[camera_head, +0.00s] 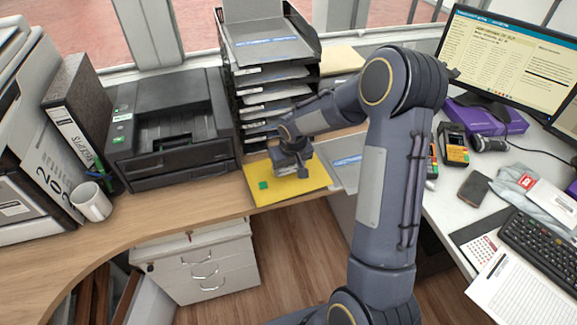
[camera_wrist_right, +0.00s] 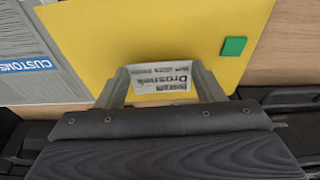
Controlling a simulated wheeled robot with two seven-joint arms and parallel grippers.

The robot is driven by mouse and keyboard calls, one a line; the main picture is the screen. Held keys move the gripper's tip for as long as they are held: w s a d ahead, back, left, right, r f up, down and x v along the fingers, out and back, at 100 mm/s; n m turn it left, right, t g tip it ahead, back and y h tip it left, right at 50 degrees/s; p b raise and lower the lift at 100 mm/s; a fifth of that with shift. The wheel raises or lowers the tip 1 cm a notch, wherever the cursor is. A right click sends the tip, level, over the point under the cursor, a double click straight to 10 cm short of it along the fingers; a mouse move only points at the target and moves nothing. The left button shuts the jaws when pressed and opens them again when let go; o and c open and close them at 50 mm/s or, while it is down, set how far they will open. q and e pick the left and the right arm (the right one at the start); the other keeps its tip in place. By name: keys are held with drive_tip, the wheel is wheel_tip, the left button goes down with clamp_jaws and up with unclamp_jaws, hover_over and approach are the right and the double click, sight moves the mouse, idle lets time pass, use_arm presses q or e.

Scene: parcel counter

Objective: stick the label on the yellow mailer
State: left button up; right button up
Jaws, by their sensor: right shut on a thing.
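The yellow mailer (camera_head: 310,182) lies flat on the wooden counter in front of the paper trays. It has a green square (camera_head: 263,185) on its left part in the head view. In the right wrist view the mailer (camera_wrist_right: 95,40) fills the upper middle, with the green square (camera_wrist_right: 233,48) at its right. My right gripper (camera_head: 304,168) is over the mailer. In the right wrist view its fingers (camera_wrist_right: 160,85) are shut on the white printed label (camera_wrist_right: 160,79). I cannot tell whether the label touches the mailer. My left gripper is not in view.
A black printer (camera_head: 175,140) stands left of the mailer, and a stack of black trays (camera_head: 270,80) stands behind it. A grey customs envelope (camera_head: 348,172) lies right beside the mailer. A white mug (camera_head: 91,202) stands far left. The counter's front edge runs close to the mailer.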

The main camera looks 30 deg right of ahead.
drive_tip(key=o, duration=0.7)
drive_tip(key=shift+o, duration=0.2)
drive_tip(key=shift+r, duration=0.1)
drive_tip(key=shift+p+v, duration=1.6)
drive_tip(key=shift+v, duration=1.05)
drive_tip(key=shift+r, duration=0.1)
wheel_tip(320, 180, up, 8)
drive_tip(key=p, duration=0.5)
drive_tip(key=shift+s, duration=0.25)
